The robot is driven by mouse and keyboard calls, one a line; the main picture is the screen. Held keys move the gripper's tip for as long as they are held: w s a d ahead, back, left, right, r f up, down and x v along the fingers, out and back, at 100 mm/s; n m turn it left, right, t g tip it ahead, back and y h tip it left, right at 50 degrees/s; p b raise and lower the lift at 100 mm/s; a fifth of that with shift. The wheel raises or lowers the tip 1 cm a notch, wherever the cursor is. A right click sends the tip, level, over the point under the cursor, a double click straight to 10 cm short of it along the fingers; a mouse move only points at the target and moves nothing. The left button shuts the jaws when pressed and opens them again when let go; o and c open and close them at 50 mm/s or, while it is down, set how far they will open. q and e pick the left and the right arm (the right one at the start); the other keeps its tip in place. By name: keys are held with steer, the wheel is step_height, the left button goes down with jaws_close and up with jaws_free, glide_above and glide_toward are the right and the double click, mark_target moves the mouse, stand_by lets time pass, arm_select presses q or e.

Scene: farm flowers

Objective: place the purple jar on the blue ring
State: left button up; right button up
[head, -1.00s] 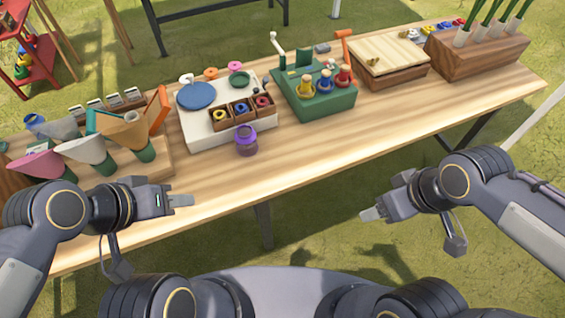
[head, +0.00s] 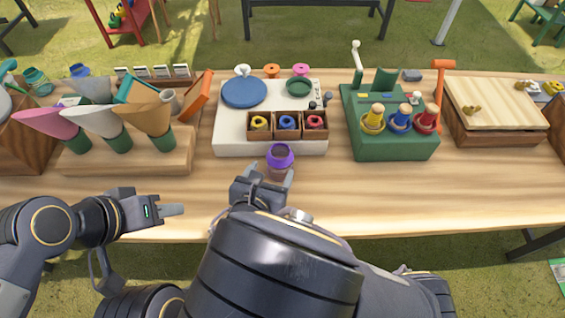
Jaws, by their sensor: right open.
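The purple jar (head: 280,158) stands on the table just in front of the white board, its lower part partly hidden by my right gripper. My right gripper (head: 265,184) is open, with its fingertips reaching up close to the lower part of the jar; I cannot tell whether they touch it. A blue ring (head: 287,123) lies in the middle compartment of a small wooden tray, between a yellow and a red ring, behind the jar. My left gripper (head: 172,210) is over the table's front left, apart from the jar; its finger gap is not clear.
The white board (head: 232,135) also holds a blue disc (head: 244,92). A green box (head: 385,145) with coloured pegs stands to the right, beside a wooden box (head: 490,135). Cones in a wooden stand (head: 120,160) are at left. The table's front right is clear.

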mark_target(277, 166)
steer(key=x, duration=0.7)
steer(key=shift+s+d+f, duration=0.1)
steer(key=shift+d+f, duration=0.1)
steer(key=shift+d, duration=0.05)
steer(key=shift+c, duration=0.4)
steer(key=c, duration=0.9)
steer(key=shift+r, duration=0.15)
steer(key=shift+r+p, duration=2.5)
steer(key=shift+r, duration=11.4)
